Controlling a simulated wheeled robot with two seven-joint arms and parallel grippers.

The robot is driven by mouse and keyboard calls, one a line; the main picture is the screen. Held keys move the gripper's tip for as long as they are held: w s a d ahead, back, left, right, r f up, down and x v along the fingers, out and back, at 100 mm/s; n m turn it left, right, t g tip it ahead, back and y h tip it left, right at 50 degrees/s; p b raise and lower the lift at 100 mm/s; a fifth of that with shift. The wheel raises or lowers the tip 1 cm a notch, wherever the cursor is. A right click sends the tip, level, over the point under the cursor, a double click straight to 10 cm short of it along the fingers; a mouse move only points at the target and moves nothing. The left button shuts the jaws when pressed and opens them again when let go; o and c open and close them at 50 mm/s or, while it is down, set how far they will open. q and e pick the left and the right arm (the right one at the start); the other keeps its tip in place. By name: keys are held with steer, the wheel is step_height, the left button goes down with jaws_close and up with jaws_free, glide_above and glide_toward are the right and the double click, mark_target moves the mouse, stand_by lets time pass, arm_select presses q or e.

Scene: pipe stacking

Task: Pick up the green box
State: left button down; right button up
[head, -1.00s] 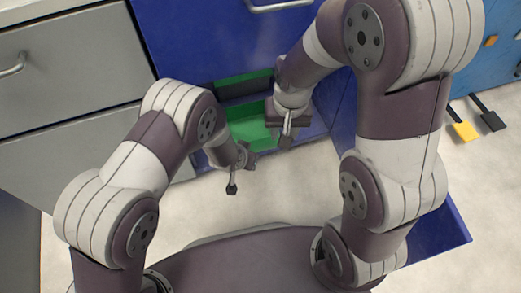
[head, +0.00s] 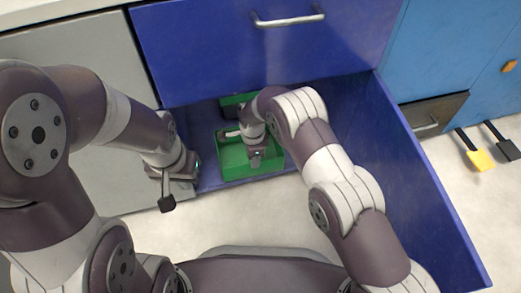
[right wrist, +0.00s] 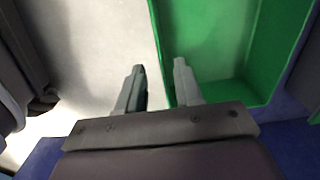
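The green box (head: 234,163) is an open-topped tray on the blue cabinet's low base (head: 207,178). My right gripper (head: 256,158) is at the box, and its arm hides part of it. In the right wrist view the right gripper (right wrist: 158,78) has its two fingers apart. The box's side wall runs between them, with one finger outside and one over the inside of the box (right wrist: 210,40). I cannot tell whether either finger touches it. My left gripper (head: 180,186) is left of the box, fingers apart and empty.
A blue panel (head: 405,175) stands out to the right of the box. A blue drawer front (head: 250,60) with a metal handle is above it. Grey cabinets are at the left. Yellow (head: 482,160) and black (head: 509,149) tools are far right. Pale floor lies in front.

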steer(key=shift+w+f, duration=0.1)
steer(key=shift+f, duration=0.1)
step_height(320, 180, down, 7)
steer(key=b, duration=0.5)
steer(key=shift+f, duration=0.2)
steer(key=shift+r, duration=0.1)
jaws_close()
